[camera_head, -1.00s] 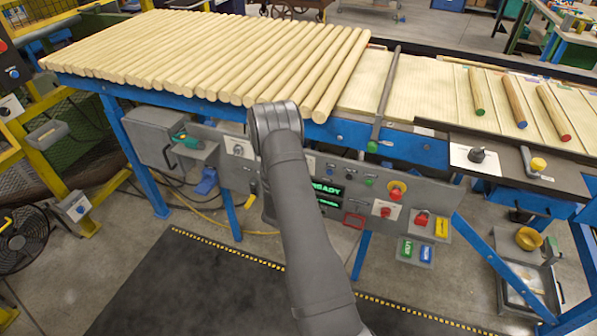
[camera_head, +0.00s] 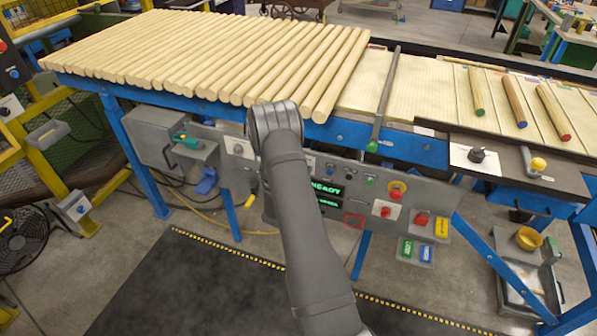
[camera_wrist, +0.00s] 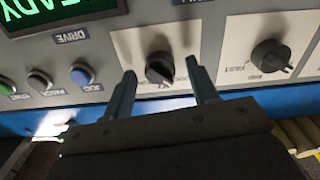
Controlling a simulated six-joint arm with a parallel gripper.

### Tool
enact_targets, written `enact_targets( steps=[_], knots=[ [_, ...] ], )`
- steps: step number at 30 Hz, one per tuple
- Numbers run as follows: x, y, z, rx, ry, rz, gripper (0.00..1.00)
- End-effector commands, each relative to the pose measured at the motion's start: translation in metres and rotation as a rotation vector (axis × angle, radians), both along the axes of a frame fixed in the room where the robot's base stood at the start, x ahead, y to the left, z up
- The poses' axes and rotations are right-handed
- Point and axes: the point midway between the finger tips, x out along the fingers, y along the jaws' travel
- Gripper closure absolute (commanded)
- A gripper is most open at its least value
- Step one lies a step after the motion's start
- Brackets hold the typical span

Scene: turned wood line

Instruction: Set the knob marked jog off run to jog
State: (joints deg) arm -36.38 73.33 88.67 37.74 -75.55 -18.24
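In the wrist view a black knob (camera_wrist: 160,68) sits on a pale plate, with its panel lettering upside down. Its legend is mostly hidden by my fingers and too unclear to read, so I cannot confirm its jog, off and run marks or its setting. My gripper (camera_wrist: 161,70) is open, with one fingertip on each side of this knob. Gaps show between the fingers and the knob, and I cannot tell whether either touches. In the head view my own arm hides the gripper and this knob.
A second black knob (camera_wrist: 270,56) is on the neighbouring plate. Blue, black and green buttons (camera_wrist: 82,74) and the lit green display (camera_wrist: 60,14) are on the other side. In the head view, wooden rods (camera_head: 200,60) lie on the blue-framed line above the panel.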

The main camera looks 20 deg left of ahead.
Motion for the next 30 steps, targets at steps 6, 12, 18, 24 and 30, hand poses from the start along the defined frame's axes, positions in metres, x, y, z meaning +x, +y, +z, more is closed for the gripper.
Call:
enact_targets(
  steps=[6, 12, 18, 24, 30],
  knots=[
    [0.000, 0.000, 0.000, 0.001, 0.000, 0.000, 0.46],
    [-0.020, 0.001, 0.000, 0.001, 0.002, 0.001, 0.46],
    [-0.066, 0.001, 0.000, -0.002, 0.002, 0.004, 0.46],
    [-0.116, 0.001, 0.000, -0.002, 0.002, 0.005, 0.46],
    [-0.154, 0.001, 0.000, -0.002, 0.000, 0.003, 0.46]
  ],
)
